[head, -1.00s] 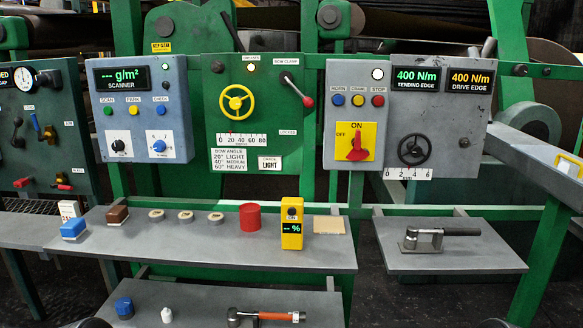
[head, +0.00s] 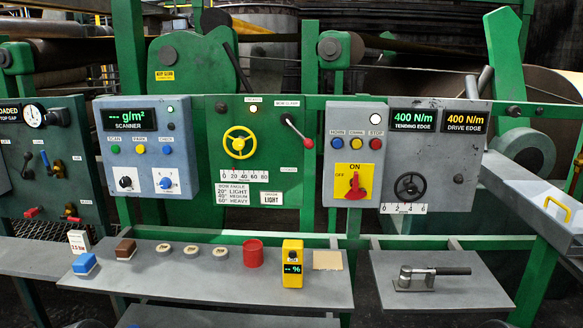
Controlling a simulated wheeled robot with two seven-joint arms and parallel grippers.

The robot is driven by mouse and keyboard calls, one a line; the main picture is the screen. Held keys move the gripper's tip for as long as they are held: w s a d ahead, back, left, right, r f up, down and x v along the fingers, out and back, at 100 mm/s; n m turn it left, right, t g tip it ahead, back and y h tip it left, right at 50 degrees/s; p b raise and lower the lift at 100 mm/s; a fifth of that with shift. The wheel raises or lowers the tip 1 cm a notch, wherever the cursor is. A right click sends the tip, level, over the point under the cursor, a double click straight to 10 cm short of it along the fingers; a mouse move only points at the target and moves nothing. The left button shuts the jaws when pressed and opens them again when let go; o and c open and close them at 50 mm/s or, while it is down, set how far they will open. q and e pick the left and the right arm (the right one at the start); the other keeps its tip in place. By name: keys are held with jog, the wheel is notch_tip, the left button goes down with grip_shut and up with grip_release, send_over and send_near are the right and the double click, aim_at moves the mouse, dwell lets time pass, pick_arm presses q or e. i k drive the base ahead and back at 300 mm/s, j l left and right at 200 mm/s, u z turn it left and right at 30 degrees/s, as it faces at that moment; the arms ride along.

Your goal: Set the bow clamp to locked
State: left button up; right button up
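The bow clamp lever (head: 298,130) is on the upper right of the green panel (head: 209,160), under the label "BOW CLAMP" (head: 287,102). An upper label above the yellow handwheel (head: 238,142) is too small to read with certainty. A white lamp (head: 251,111) is lit beside the clamp label. Neither gripper can be made out, and nothing touches the lever.
A grey box with a red ON/OFF switch (head: 354,187) stands close right of the lever. The grey scanner panel (head: 148,150) is at left. Below, a grey shelf (head: 210,285) holds a red can (head: 252,254) and a yellow meter (head: 292,264). Space before the panel is clear.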

aim_at(309, 144)
jog(key=i+z, duration=0.15)
jog(key=z, duration=0.3)
jog(key=i+z, duration=0.2)
jog(key=z, duration=0.25)
jog(key=i+z, duration=0.15)
jog(key=z, duration=0.25)
